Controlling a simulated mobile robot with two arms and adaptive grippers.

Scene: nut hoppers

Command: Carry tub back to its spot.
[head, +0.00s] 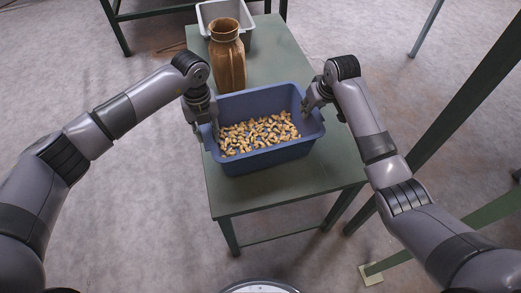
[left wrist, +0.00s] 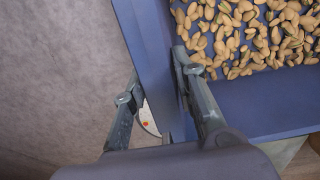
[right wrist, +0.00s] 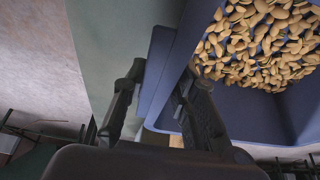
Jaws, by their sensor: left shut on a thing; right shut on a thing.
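My left gripper (head: 213,128) is shut on the tub's left wall, one finger inside and one outside; the wall also shows in the left wrist view (left wrist: 150,50). My right gripper (head: 307,106) is shut on the right wall in the same way, and this wall shows between its fingers in the right wrist view (right wrist: 155,75). The tub's underside is hidden.
The green table (head: 285,193) has a bare strip in front of the tub. A brown jug (head: 228,65) stands close behind the tub, with a whitish tub (head: 246,20) at the far end. A dark green frame post (head: 460,100) rises at the right.

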